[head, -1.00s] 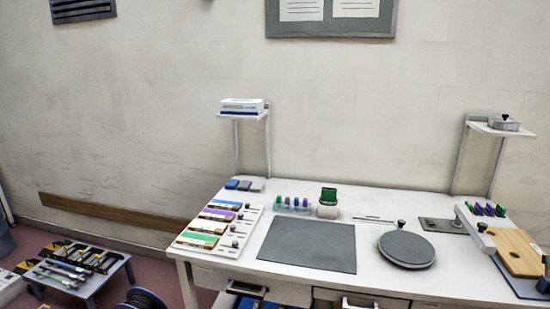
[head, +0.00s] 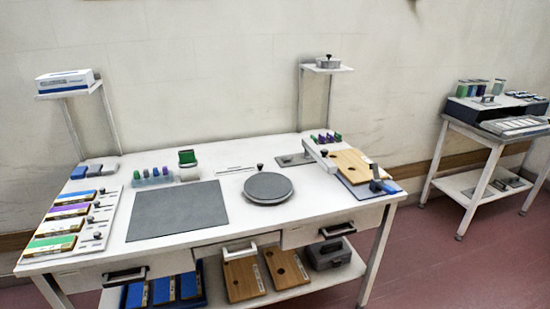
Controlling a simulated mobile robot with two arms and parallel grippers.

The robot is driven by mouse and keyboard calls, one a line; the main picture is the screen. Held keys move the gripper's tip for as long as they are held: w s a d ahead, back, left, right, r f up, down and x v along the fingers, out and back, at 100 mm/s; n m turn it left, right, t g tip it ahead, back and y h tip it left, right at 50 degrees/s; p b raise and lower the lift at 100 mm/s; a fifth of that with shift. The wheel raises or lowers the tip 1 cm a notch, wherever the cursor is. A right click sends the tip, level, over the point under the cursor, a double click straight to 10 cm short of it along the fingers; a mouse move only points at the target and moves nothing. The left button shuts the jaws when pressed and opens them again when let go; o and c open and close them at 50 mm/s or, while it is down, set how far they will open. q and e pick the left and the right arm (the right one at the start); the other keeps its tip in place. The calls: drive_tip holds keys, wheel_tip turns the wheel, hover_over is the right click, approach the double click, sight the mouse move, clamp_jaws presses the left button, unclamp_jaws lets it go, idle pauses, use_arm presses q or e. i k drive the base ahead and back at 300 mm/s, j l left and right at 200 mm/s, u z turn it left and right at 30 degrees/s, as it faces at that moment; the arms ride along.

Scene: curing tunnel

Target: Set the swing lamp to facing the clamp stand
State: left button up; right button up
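I cannot surely pick out the swing lamp or the clamp stand. A long pale bar (head: 327,161) lies along the left side of a wooden board (head: 352,166) at the right end of the white workbench; I cannot tell if it is part of a lamp. A small dark blue upright piece (head: 376,174) stands at the board's front right corner, and I cannot tell if it is a clamp. Neither of my grippers shows in the head view.
The white workbench (head: 215,158) carries a grey mat (head: 178,211), a round grey turntable (head: 268,187) and a rack of coloured blocks (head: 78,221). Two small shelves rise behind it. A side table (head: 468,133) stands at the right. Red floor (head: 455,265) is clear between them.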

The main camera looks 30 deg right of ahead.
sight(321, 156)
drive_tip(key=z, duration=1.25)
